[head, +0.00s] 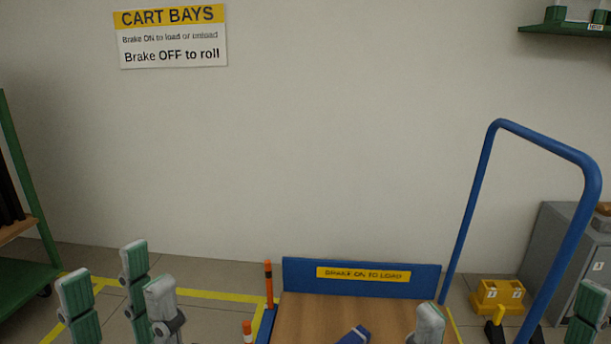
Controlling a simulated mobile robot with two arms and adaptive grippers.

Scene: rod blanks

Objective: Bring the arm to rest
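My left gripper (118,290) is low at the left, over the floor. Its green-padded grey fingers stand apart and point up, with nothing visible between them. Two fingers of my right gripper (510,312) show at the bottom right, far apart. One is in front of the cart deck and the other is near the right edge. I see nothing held between them. The palms and wrists of both grippers are below the frame.
A cart with a wooden deck (310,315), blue end panel (300,275) and tall blue handle (480,195) stands at centre right. A blue piece (355,336) lies on the deck. A green rack (30,280) is left; a grey cabinet (545,240) and yellow box (498,297) are right.

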